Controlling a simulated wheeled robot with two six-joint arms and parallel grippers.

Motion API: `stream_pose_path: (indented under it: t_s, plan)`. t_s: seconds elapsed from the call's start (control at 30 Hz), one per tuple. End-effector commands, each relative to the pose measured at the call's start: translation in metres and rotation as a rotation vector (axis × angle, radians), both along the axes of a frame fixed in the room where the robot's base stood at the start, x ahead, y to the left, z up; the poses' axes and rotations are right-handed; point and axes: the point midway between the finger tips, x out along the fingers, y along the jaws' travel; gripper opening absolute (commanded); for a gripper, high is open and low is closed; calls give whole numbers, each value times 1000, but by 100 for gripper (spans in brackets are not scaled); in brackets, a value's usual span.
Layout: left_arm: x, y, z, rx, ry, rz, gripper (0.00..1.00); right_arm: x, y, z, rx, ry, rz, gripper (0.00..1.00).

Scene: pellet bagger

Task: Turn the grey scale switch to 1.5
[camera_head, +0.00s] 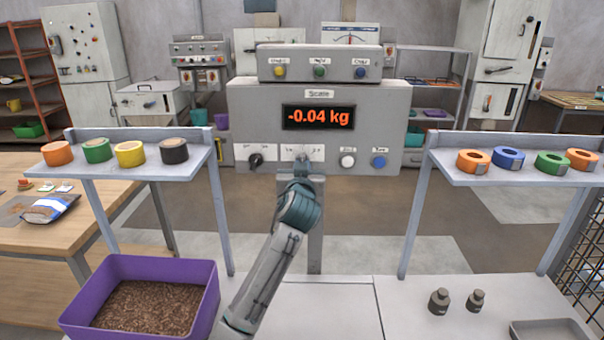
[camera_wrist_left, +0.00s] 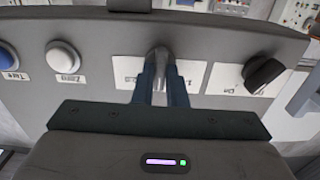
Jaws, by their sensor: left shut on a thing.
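The scale panel (camera_head: 320,110) stands ahead of me, with a display (camera_head: 318,116) reading -0.04 kg. The grey scale switch (camera_head: 302,152) is on the lower panel, right of a black switch (camera_head: 255,159). My left gripper (camera_head: 301,166) reaches up to the grey switch and covers most of it in the head view. In the left wrist view my left gripper (camera_wrist_left: 161,85) has its two fingers shut on the grey switch (camera_wrist_left: 159,56). The marks on its white plate are partly hidden, so I cannot read its setting. My right gripper is in neither view.
A white button (camera_head: 347,160) and a blue button (camera_head: 379,162) sit right of the switch. Tape rolls stand on a left shelf (camera_head: 140,163) and a right shelf (camera_head: 510,178). A purple bin (camera_head: 75,322) of pellets and two weights (camera_head: 438,301) rest below.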

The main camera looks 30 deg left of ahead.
Motion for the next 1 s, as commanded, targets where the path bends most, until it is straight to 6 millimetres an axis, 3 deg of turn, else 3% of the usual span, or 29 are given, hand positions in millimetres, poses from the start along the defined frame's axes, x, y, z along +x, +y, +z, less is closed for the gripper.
stream_pose_path:
  t_s: [0.5,0.53,0.63,1.0]
  plan:
    - [0,0,-2,-19,-7,0,0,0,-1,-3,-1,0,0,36]
    - [0,0,-2,-19,-7,0,16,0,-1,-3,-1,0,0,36]
    - [0,0,-1,-19,-7,0,34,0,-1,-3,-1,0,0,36]
    - [-5,-4,-2,-17,-10,-1,34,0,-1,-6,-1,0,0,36]
